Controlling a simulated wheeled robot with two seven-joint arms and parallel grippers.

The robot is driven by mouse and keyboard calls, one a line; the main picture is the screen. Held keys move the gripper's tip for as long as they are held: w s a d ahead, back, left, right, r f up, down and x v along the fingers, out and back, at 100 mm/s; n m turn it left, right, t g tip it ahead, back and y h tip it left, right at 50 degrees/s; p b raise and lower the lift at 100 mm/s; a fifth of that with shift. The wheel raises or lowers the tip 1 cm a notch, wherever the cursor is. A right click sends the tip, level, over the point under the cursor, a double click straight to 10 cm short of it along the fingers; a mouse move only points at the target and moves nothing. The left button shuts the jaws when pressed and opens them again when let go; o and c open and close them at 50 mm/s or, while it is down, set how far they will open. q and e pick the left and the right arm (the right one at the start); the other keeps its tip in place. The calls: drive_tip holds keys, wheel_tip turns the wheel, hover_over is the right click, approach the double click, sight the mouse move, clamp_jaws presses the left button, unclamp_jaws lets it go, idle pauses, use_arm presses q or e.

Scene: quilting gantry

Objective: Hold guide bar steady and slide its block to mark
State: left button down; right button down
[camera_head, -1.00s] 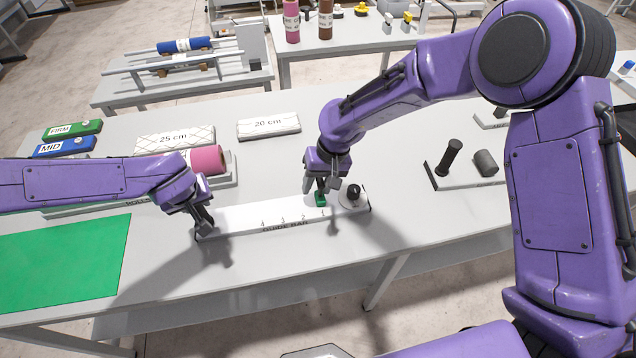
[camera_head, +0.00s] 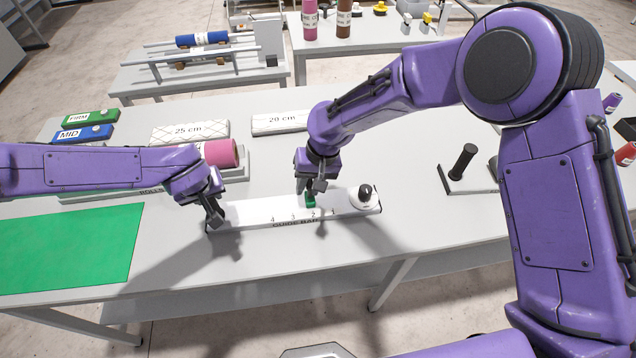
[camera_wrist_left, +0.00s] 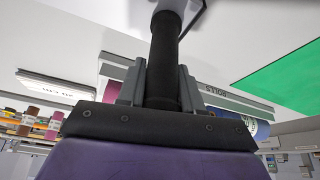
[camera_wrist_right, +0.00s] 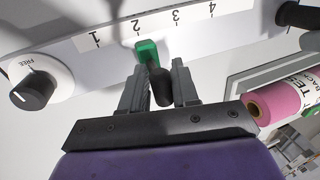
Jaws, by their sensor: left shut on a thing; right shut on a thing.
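The white guide bar (camera_head: 260,212) lies on the grey table with marks 1 to 4 along it. My left gripper (camera_head: 216,212) is shut on the black upright handle at the bar's left end; this handle (camera_wrist_left: 162,60) stands between its fingers in the left wrist view. My right gripper (camera_head: 311,190) is shut on the dark knob (camera_wrist_right: 160,86) of the small green block (camera_wrist_right: 148,50). The block sits on the bar at mark 2.
A green mat (camera_head: 70,250) lies at the left. Behind the bar are a pink roll (camera_head: 221,153) and white boards labelled 25 cm (camera_head: 190,132) and 20 cm (camera_head: 280,122). A base with a black post (camera_head: 463,162) stands to the right. The table in front is clear.

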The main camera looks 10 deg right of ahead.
use_arm(q)
drive_tip(key=shift+s+f, duration=0.15)
drive_tip(key=shift+f, duration=0.1)
use_arm(e)
drive_tip(key=c, duration=1.1)
unclamp_jaws()
drive_tip(key=shift+o, duration=0.2)
drive_tip(key=shift+r, duration=0.1)
drive_tip(key=v, duration=1.2)
drive_tip(key=shift+s, duration=0.2)
use_arm(q)
drive_tip(key=c, duration=0.8)
unclamp_jaws()
drive_tip(key=shift+o, duration=0.7)
drive_tip(key=shift+w, duration=0.3)
use_arm(e)
drive_tip(key=shift+w, duration=0.25)
